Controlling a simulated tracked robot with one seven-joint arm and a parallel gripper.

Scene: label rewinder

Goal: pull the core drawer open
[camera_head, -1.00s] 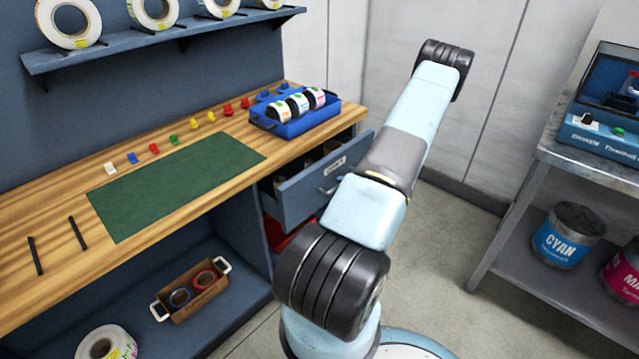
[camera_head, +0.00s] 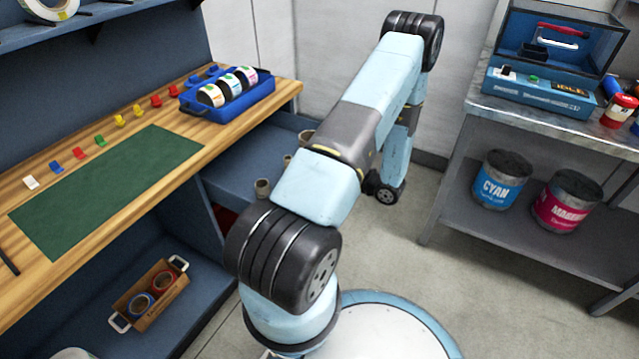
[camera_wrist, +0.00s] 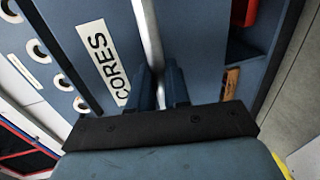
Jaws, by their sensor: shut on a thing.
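The core drawer (camera_head: 240,172) stands pulled out from under the bench in the head view, with several brown cores (camera_head: 263,187) standing in it. My arm hides its front there. In the wrist view the blue drawer front carries a white CORES label (camera_wrist: 103,62). The pale bar handle (camera_wrist: 148,35) runs down between the fingers of my gripper (camera_wrist: 160,82), which is shut on it. Open core ends (camera_wrist: 60,82) show in a row at the left. My gripper is hidden in the head view.
A blue tray of label rolls (camera_head: 205,113) sits on the bench above the drawer. A metal shelf unit (camera_head: 530,120) with CYAN (camera_head: 501,180) and magenta cans stands at right. Open floor (camera_head: 400,270) lies between. A small crate (camera_head: 150,295) is under the bench.

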